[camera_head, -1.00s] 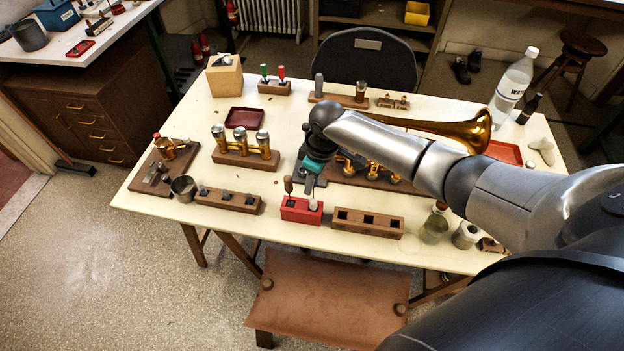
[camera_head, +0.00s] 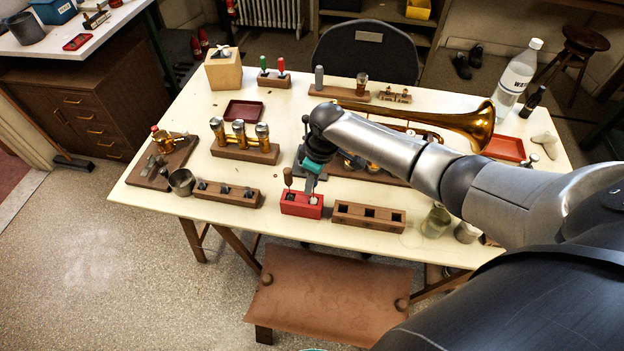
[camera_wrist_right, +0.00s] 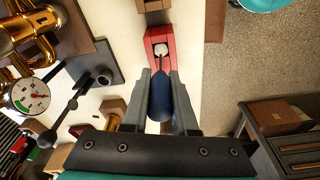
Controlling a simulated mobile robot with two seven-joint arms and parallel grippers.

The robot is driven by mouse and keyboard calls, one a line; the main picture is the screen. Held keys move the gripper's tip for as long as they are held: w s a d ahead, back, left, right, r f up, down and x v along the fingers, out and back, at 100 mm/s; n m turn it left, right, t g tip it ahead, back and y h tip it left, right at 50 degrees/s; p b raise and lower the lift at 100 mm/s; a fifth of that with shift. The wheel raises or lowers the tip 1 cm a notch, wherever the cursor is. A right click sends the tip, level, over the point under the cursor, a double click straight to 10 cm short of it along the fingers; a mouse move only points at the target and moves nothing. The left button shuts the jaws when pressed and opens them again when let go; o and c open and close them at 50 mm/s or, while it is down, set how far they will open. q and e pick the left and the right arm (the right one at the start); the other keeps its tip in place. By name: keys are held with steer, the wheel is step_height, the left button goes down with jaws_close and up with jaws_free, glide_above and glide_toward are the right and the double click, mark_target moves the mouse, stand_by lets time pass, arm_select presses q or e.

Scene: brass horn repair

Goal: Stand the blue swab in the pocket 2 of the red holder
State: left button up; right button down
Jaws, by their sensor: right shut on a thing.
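The blue swab (camera_wrist_right: 161,96) is between the fingers of my right gripper (camera_wrist_right: 161,82) in the right wrist view, its thin dark stem pointing at the red holder (camera_wrist_right: 149,38). A white rounded tip (camera_wrist_right: 160,50) shows at the holder's pocket at the end of that stem; I cannot tell how deep it sits. In the head view my right gripper (camera_head: 309,185) is shut just above the right part of the red holder (camera_head: 301,211) and hides the swab's blue body. A brown-handled tool (camera_head: 288,176) stands in the holder's left pocket. My left gripper is out of view.
A brown block with square pockets (camera_head: 369,217) stands just right of the holder, another brown block (camera_head: 226,195) to its left. The brass horn (camera_head: 470,125) and its parts lie behind the gripper. A glass jar (camera_head: 436,220) stands at right.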

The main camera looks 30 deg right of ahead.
steer(key=shift+f+b, duration=0.3)
steer(key=shift+f, duration=0.25)
steer(key=c, duration=0.6)
jaws_free()
steer(key=r+p, duration=0.1)
steer(key=r, duration=0.4)
steer(key=s+d+r+p, duration=0.1)
steer(key=r, duration=0.4)
steer(key=s+r+p, duration=0.1)
steer(key=r, duration=0.4)
steer(key=shift+d+r, duration=0.1)
steer(key=shift+d, duration=0.1)
